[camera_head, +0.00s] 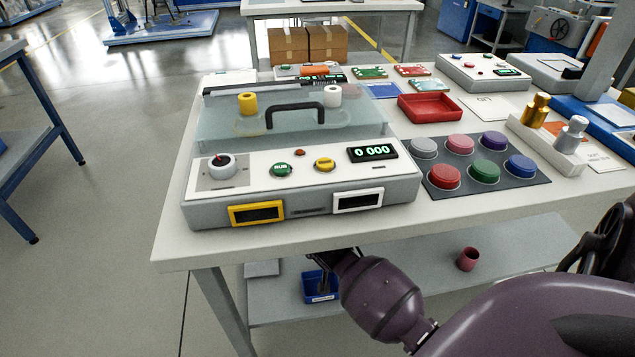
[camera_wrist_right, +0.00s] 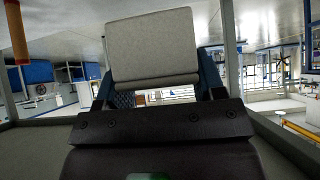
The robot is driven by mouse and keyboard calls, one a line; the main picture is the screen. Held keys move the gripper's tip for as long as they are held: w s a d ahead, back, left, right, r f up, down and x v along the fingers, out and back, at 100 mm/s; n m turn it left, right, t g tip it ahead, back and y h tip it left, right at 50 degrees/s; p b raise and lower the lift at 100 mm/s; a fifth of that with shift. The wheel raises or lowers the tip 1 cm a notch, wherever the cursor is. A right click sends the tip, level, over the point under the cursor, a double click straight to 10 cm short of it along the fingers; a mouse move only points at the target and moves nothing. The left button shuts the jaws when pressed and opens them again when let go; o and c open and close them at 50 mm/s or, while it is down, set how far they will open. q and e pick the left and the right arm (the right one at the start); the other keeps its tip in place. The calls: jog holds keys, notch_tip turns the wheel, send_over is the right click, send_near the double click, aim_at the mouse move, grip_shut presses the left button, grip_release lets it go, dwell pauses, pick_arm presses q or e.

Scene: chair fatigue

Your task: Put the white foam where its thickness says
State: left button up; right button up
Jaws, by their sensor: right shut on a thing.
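My right gripper (camera_wrist_right: 155,92) is shut on a pale grey-white block, which looks like the white foam (camera_wrist_right: 154,40), in the right wrist view. The block stands out beyond both fingers. In the head view my right arm comes in from the lower right and ends below the table's front edge. A grey machine (camera_head: 300,205) on the table has a clear cover, a black handle (camera_head: 296,107) and a display (camera_head: 373,153) reading 0 000. Its front has a yellow-framed window (camera_head: 257,213) and a white-framed window (camera_head: 358,201). My left gripper is not in view.
A dark pad with several coloured discs (camera_head: 445,178) lies right of the machine. A red tray (camera_head: 430,104) is behind it. The lower shelf (camera_head: 400,298) holds a blue bin (camera_head: 318,288) and a red cup (camera_head: 467,259). The table's front strip (camera_head: 440,225) is clear.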

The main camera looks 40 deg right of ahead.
jog(key=f+b, duration=0.6)
jog(key=f, duration=0.9)
jog(key=shift+s, duration=0.2)
jog(key=shift+w+f, duration=0.15)
jog(key=shift+f, duration=0.3)
notch_tip(320, 180, down, 4)
jog(key=shift+r+b, duration=0.1)
jog(key=shift+b, duration=1.05)
jog(key=shift+f, duration=0.25)
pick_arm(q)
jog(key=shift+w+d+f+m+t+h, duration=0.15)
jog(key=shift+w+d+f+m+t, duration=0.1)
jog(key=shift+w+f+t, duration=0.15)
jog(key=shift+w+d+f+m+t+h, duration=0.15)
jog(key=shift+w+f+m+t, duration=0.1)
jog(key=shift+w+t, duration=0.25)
pick_arm(e)
jog(key=shift+w+r, duration=0.1)
jog(key=shift+r, duration=0.05)
